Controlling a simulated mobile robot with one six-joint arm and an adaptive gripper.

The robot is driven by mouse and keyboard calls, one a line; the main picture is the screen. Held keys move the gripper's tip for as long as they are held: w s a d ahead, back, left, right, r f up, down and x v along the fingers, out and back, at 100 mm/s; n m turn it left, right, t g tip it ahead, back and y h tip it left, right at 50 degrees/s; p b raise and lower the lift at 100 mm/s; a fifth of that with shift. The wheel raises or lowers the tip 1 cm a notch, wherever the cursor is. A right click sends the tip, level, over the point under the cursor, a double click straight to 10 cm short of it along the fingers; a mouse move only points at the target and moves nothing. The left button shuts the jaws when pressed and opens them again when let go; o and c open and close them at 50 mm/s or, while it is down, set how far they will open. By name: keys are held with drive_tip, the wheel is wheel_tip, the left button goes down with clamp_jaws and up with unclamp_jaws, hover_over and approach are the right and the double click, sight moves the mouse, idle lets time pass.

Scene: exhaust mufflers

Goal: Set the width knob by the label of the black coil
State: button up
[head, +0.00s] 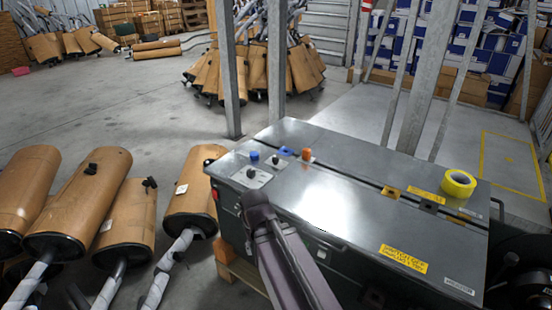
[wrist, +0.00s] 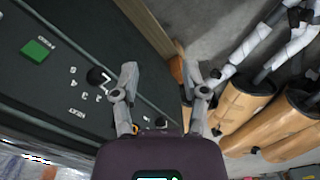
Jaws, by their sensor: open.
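In the wrist view my gripper (wrist: 159,70) is open and empty, its fingers apart beside the edge of a dark panel (wrist: 50,105). A black knob (wrist: 97,77) with white marks around it sits on that panel, left of the left finger. In the head view my arm reaches down over the grey machine (head: 340,200); the gripper is hidden. A dark round thing (head: 520,265) at the right edge may be the black coil; no label on it is readable.
A green square (wrist: 38,47) is also on the panel. The machine's top carries small black, blue and orange parts (head: 307,154) and a yellow tape roll (head: 459,183). Brown mufflers (head: 85,205) with wrapped pipes lie close at left. Grey posts (head: 276,60) stand behind.

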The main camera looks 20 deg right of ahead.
drive_tip(key=shift+d, duration=0.15)
drive_tip(key=shift+o, duration=1.3)
drive_tip(key=w+d+r+n+p, duration=0.1)
drive_tip(key=w+r+p, duration=0.2)
drive_tip(key=r+p, duration=0.7)
drive_tip(key=w+d+r+n+p, duration=0.1)
drive_tip(key=w+r+p, duration=0.2)
drive_tip(key=r+p, duration=0.7)
drive_tip(key=w+d+n, duration=0.6)
drive_tip(key=w+d, duration=0.2)
drive_tip(key=w, duration=0.4)
drive_tip(key=w+d+r+n+p, duration=0.1)
drive_tip(key=w+d+n, duration=0.6)
drive_tip(key=w, duration=0.6)
drive_tip(key=shift+w+d+r+n+p, duration=0.2)
drive_tip(key=shift+d+r+n+p, duration=0.1)
drive_tip(key=shift+d, duration=0.25)
drive_tip(key=shift+f, duration=0.1)
